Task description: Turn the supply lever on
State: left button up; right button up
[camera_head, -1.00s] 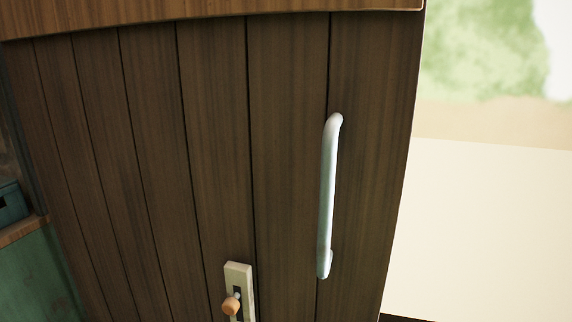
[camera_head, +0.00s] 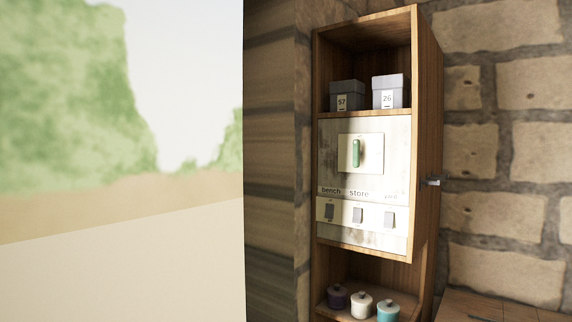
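A green lever (camera_head: 356,153) stands upright on a pale square plate in the upper part of a whitish panel (camera_head: 391,149). The panel is set in a tall wooden cabinet (camera_head: 428,120) on the wall. Below the lever are the labels "bench" and "store" and a third that is too faint to read surely. Under them are three small switches: a dark left one (camera_head: 329,211), a grey middle one (camera_head: 357,215) and a grey right one (camera_head: 390,219). Neither of my grippers shows in the head view.
Two grey boxes marked 57 (camera_head: 347,92) and 26 (camera_head: 390,90) sit on the cabinet's upper shelf. Small lidded pots (camera_head: 361,305) stand on its lower shelf. A wooden surface (camera_head: 495,307) is at lower right. An open, bright outdoor area lies left.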

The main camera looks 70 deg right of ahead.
aim_at(358, 153)
jog(key=k+z, duration=0.15)
jog(key=z, duration=2.35)
